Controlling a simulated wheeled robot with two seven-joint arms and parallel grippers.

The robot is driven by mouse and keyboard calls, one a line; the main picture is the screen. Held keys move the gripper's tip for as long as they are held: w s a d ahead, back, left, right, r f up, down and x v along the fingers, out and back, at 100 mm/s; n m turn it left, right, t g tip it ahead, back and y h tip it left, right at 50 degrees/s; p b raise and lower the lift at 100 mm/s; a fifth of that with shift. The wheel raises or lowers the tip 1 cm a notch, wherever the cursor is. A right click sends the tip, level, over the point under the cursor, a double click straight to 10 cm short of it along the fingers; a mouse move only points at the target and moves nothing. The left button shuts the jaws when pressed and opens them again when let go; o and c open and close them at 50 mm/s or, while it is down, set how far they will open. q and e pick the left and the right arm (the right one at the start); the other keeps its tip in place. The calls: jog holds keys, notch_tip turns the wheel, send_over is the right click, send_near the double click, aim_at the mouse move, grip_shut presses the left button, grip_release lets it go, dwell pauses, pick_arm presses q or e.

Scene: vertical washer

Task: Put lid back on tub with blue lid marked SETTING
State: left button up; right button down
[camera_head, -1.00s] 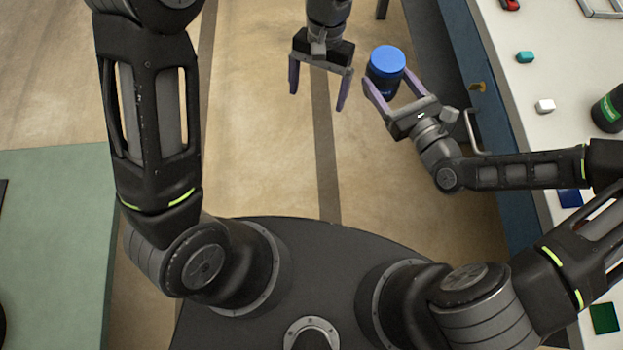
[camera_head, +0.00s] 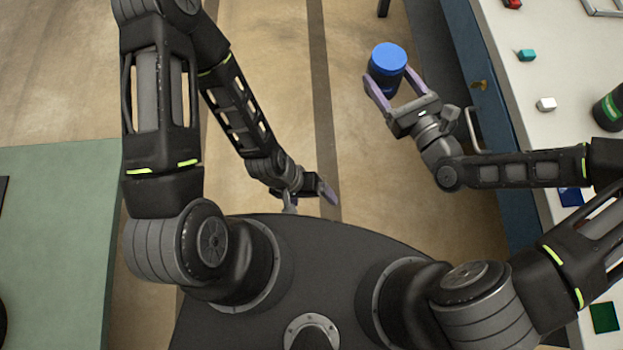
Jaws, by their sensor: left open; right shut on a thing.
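A dark blue tub (camera_head: 386,84) with a bright blue lid (camera_head: 388,57) on top is held upright in the air over the floor. My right gripper (camera_head: 388,98) is shut on the tub, with a purple finger on either side of it. No SETTING marking can be read from here. The lid sits on the tub's top; I cannot tell whether it is fully seated. My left gripper (camera_head: 315,197) is open and empty, low and close to my base, well apart from the tub. It is seen partly edge-on.
A white worktop (camera_head: 515,95) over blue cabinets runs along the right. It carries a teal block (camera_head: 526,55), a white block (camera_head: 546,104), a red object (camera_head: 512,3) and a dark green container (camera_head: 609,108). A green surface (camera_head: 60,240) lies at left. Open floor lies between.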

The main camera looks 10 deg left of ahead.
jog(key=shift+r, duration=0.1)
jog(key=w+d+r+m+t+h, duration=0.2)
jog(key=w+d+r+m+h, duration=0.1)
jog(key=d, duration=0.4)
jog(key=w+d+r+m+t+h, duration=0.2)
jog(key=w+d+r+m+h, duration=0.1)
jog(key=w+d+m+h, duration=0.2)
jog(key=w+d+h, duration=0.2)
jog(key=d+h, duration=0.1)
jog(key=shift+w+d+r+h, duration=0.25)
jog(key=shift+w+r+h, duration=0.05)
jog(key=shift+r, duration=0.05)
